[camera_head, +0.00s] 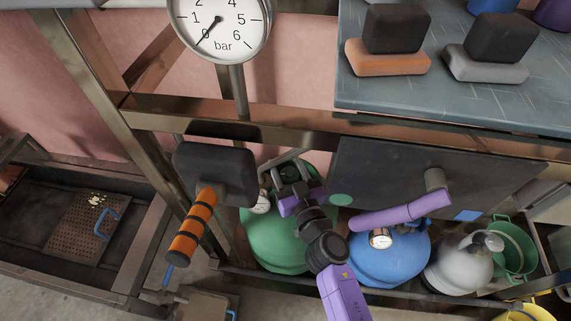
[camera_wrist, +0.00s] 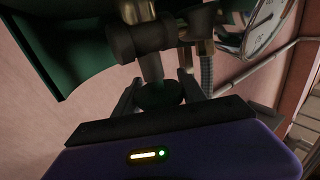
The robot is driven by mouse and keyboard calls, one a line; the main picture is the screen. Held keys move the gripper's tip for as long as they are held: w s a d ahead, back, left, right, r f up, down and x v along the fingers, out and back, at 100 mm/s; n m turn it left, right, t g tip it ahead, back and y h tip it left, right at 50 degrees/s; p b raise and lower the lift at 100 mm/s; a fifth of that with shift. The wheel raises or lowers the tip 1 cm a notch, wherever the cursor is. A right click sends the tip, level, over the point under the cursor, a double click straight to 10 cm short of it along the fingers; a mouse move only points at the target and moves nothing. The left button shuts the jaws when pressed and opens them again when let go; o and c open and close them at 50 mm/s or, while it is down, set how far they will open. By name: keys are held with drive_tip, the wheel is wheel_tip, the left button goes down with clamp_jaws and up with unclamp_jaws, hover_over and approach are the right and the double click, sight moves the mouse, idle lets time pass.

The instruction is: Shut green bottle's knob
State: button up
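The green bottle (camera_head: 272,243) stands upright in the rack, left of the blue bottle. My gripper (camera_head: 290,182) is at its top, and my purple arm covers part of the bottle in the head view. In the wrist view, a dark green round knob (camera_wrist: 160,95) on a metal stem lies between the two fingers of my gripper (camera_wrist: 160,88). One finger is on each side of the knob. I cannot tell whether they touch it.
A pressure gauge (camera_head: 220,28) hangs above, its needle near 0. The blue bottle (camera_head: 390,255) and a grey bottle (camera_head: 460,264) stand to the right. An orange-and-black striped handle (camera_head: 192,228) is at the left.

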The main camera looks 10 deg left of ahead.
drive_tip(key=c, duration=0.3)
drive_tip(key=b, duration=0.1)
drive_tip(key=m+h+b, duration=0.1)
drive_tip(key=b, duration=0.1)
drive_tip(key=shift+d+f+t, duration=0.1)
drive_tip(key=shift+f+t, duration=0.15)
drive_tip(key=shift+t, duration=0.15)
drive_tip(key=shift+c, duration=0.2)
drive_tip(key=shift+w+d+r+h+b, duration=0.1)
drive_tip(key=shift+h+b, duration=0.4)
drive_tip(key=shift+b, duration=0.2)
drive_tip(key=shift+r+m, duration=0.15)
drive_tip(key=shift+m, duration=0.15)
drive_tip(key=o, duration=1.3)
